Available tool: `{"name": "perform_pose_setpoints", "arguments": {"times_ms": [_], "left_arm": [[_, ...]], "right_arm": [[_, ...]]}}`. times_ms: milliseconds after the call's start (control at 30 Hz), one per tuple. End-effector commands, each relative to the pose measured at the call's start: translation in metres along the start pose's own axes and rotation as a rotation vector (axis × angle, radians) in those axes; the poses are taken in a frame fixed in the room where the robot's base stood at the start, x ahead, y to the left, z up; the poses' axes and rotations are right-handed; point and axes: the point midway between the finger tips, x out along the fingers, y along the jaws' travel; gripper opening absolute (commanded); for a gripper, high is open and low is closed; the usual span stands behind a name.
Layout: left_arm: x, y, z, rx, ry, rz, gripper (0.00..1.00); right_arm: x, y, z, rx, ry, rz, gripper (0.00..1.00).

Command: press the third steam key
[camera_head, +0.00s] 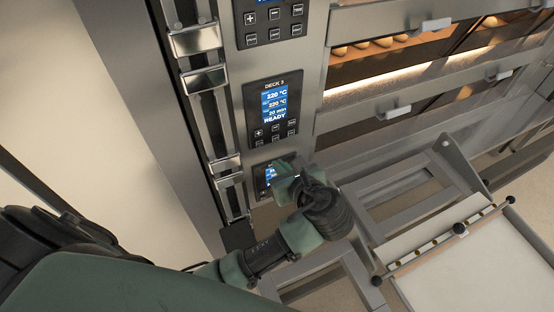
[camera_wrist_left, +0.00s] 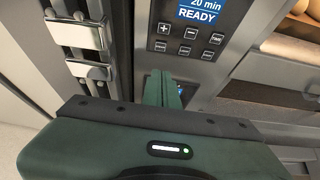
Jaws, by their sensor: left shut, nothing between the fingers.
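A dark control panel (camera_head: 271,108) with a blue screen reading 220 °C, 20 min and READY, and two rows of small keys below it, is in the middle of the oven front. It also shows in the left wrist view (camera_wrist_left: 175,47). A lower panel (camera_head: 262,181) with a lit blue screen sits beneath it, partly hidden by my left gripper (camera_head: 283,182). In the left wrist view the fingers (camera_wrist_left: 163,84) are shut and empty, pointing toward this lower panel. Its keys are hidden, and I cannot tell if the fingertips touch it. My right gripper is out of view.
Another panel (camera_head: 271,17) is at the top. Glass oven doors with light handles (camera_head: 397,111) are on the right, with bread inside the upper one. Metal latches (camera_head: 205,79) run down the left. A white-topped loader (camera_head: 470,270) and metal frame stand lower right.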

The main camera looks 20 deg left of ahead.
Motion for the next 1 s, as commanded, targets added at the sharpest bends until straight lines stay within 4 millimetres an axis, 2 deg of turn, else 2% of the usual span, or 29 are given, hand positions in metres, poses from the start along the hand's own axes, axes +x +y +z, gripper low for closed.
{"name": "perform_pose_setpoints", "arguments": {"times_ms": [300, 367, 500, 700, 1000], "left_arm": [[0.069, 0.001, 0.002, 0.001, -0.003, 0.005, 0.00], [0.080, 0.001, 0.002, 0.002, -0.001, 0.004, 0.00], [0.098, 0.001, 0.014, -0.001, -0.001, 0.002, 0.00], [0.111, 0.001, 0.020, -0.001, 0.000, 0.000, 0.00], [0.113, 0.001, 0.020, -0.001, 0.001, 0.000, 0.00]], "right_arm": [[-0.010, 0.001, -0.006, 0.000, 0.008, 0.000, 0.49], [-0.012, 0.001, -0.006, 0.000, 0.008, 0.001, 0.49], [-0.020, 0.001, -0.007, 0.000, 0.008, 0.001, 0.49], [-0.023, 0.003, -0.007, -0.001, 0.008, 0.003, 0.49], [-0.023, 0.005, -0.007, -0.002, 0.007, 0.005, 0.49]]}}
